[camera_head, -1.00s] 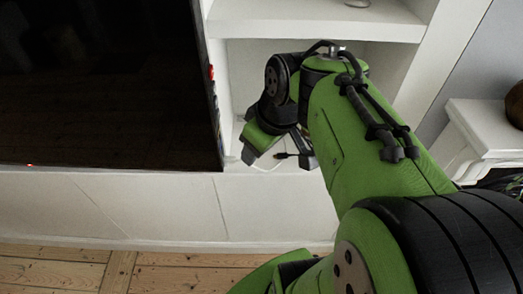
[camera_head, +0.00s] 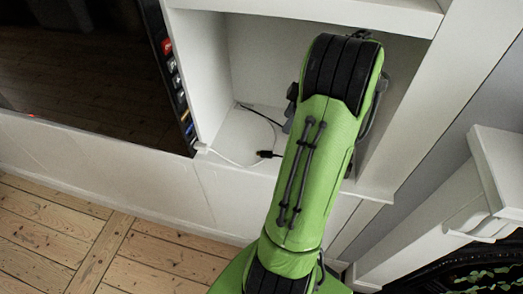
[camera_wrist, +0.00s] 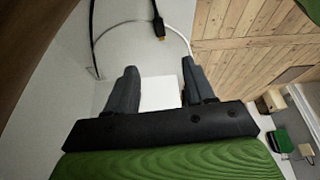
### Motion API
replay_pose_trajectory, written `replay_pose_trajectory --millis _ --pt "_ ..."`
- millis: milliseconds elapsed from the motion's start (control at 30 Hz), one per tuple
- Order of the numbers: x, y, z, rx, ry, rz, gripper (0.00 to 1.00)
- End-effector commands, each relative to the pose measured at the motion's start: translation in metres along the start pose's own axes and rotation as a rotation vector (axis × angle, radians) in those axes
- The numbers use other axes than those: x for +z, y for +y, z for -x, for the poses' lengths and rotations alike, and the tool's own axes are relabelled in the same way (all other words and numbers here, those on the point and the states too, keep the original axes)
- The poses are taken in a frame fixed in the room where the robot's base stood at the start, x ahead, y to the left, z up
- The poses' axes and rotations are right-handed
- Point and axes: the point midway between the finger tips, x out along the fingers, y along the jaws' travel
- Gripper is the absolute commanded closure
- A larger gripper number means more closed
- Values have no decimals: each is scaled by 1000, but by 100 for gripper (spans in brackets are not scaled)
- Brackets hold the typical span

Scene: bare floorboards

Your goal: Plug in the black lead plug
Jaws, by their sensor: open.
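The black lead plug (camera_head: 265,154) lies at the front of the white shelf floor, left of my arm in the head view. Its thin black cable runs back into the cubby. In the wrist view the plug (camera_wrist: 159,30) shows near the top, beyond the fingertips and apart from them. My gripper (camera_wrist: 160,68) is open, with nothing between its two dark fingers. In the head view my own arm hides most of the gripper. The side edge of the dark screen (camera_head: 180,95) has a column of coloured sockets, left of the cubby.
A white cable (camera_head: 228,160) curves along the shelf's front edge by the screen's lower corner. The cubby wall (camera_head: 205,70) stands left of my arm, a shelf board (camera_head: 330,10) above. A white ledge (camera_head: 495,165) stands right. The floorboards (camera_head: 150,250) in front look clear.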

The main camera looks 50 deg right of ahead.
Motion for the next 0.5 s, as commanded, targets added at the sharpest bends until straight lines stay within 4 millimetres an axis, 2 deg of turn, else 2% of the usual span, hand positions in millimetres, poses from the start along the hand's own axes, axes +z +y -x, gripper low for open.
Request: replay_pose_trajectory --millis 133,400,500 --pt "5 1 -12 -3 5 7 47" --pt "5 0 -80 -6 4 5 47" --pt "5 0 -98 -5 3 3 47"
